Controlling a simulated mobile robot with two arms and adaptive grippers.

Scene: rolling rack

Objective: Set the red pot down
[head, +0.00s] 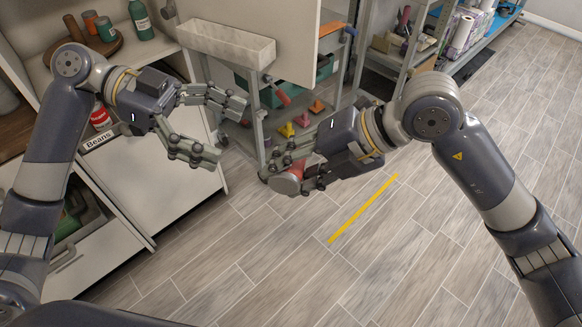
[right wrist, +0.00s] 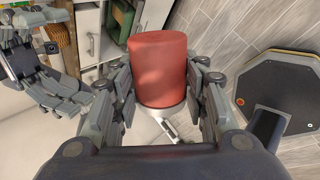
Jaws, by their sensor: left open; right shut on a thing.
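The red pot (head: 287,184) is between the fingers of my right gripper (head: 290,176), partly hidden by them in the head view. In the right wrist view the pot (right wrist: 158,65) looks like a plain red cylinder with a pale band at its near end, and the fingers (right wrist: 160,105) press on both sides. It is held above the floor, in front of the rack. My left gripper (head: 230,130) is open and empty, to the left of the pot. It also shows at the left of the right wrist view (right wrist: 45,75).
A grey rolling rack (head: 262,130) with several small coloured things stands behind the grippers. A yellow strip (head: 363,208) lies on otherwise clear floor in front.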

